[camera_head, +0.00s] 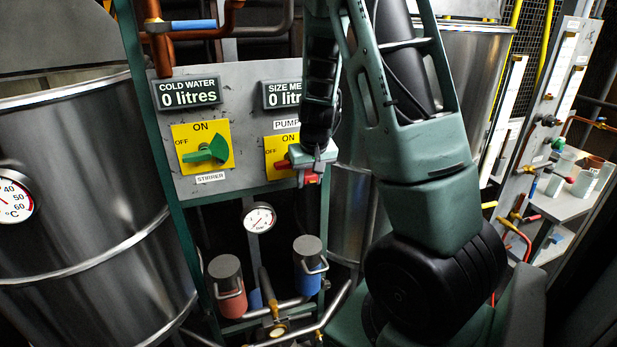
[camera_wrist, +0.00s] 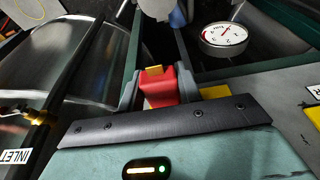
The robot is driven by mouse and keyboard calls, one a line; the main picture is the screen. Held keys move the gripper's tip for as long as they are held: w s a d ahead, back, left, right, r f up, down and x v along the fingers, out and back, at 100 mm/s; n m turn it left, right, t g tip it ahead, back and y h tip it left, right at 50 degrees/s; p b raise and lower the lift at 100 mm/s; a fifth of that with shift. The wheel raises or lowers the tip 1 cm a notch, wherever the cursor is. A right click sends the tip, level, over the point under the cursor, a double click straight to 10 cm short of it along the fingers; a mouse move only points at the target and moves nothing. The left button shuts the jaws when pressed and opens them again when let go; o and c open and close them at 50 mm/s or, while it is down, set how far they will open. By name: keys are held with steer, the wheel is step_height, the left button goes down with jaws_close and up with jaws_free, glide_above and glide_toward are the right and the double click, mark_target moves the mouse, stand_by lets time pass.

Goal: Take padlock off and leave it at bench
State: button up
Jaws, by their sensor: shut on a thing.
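The red padlock (camera_wrist: 160,86) is between the two fingers of my gripper (camera_wrist: 160,92) in the wrist view, with a small yellow part at its far end. In the head view my gripper (camera_head: 312,172) is at the front of the pump switch (camera_head: 274,148), and the red padlock (camera_head: 311,178) shows just below the fingers. A red bit of the switch sticks out to the left. The padlock's shackle is hidden, so I cannot tell whether it is still through the switch. The bench (camera_head: 545,207) is at the far right.
Several cups and containers (camera_head: 583,183) stand on the bench. A green stirrer switch (camera_head: 205,152) is left of the pump switch. A dial gauge (camera_head: 259,218), pipes and two capped cylinders (camera_head: 308,262) are below the panel. A large steel tank (camera_head: 75,190) stands at left.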

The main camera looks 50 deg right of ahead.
steer(key=shift+s+a+b, duration=0.15)
steer(key=shift+s+a, duration=0.35)
steer(key=shift+s, duration=0.3)
steer(key=shift+s+a+b, duration=0.15)
steer(key=shift+s+a, duration=0.35)
steer(key=shift+s, duration=0.3)
steer(key=shift+s, duration=0.1)
